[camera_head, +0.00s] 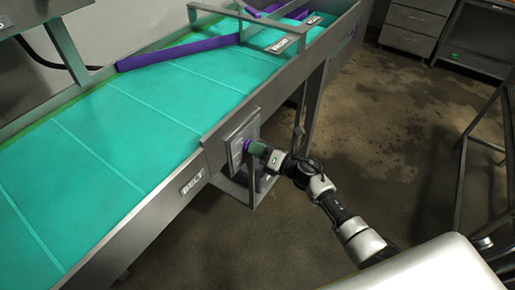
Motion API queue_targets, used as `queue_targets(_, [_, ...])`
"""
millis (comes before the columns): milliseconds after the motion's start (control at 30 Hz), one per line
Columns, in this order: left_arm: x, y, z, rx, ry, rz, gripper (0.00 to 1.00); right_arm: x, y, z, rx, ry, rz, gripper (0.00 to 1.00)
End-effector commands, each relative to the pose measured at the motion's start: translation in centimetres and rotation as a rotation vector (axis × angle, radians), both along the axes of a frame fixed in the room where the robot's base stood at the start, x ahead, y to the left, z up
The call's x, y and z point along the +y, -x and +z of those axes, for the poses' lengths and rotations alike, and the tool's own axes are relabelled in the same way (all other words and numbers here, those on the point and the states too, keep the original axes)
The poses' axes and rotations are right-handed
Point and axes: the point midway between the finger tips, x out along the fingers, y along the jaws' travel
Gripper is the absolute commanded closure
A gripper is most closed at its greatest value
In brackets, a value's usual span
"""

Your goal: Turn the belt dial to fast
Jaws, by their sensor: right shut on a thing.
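The belt dial is a small purple knob (247,144) on a grey control plate (236,143) fixed to the side of the conveyor. My right gripper (257,149) is at the dial and shut on it, and it covers most of the knob. The dial's marks and pointer are too small to read, so its setting cannot be told. A plate reading BELT (192,184) sits on the conveyor side, left of and below the dial. My left gripper is not in view.
The conveyor with its teal belt (130,120) fills the left side. A purple diverter bar (178,52) crosses it. A metal frame (464,150) stands at the right, and drawers (412,22) stand at the back. The stained floor (385,110) between is clear.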

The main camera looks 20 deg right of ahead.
Motion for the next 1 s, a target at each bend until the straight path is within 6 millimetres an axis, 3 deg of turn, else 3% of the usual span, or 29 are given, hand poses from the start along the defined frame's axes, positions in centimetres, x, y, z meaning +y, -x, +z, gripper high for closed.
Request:
queue_targets(367, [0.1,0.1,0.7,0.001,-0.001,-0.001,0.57,-0.1,0.0,0.0,0.122,-0.152,-0.001,1.0])
queue_targets(1000, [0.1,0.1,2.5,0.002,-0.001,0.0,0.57,-0.2,-0.1,-0.2,0.493,-0.629,-0.002,1.0])
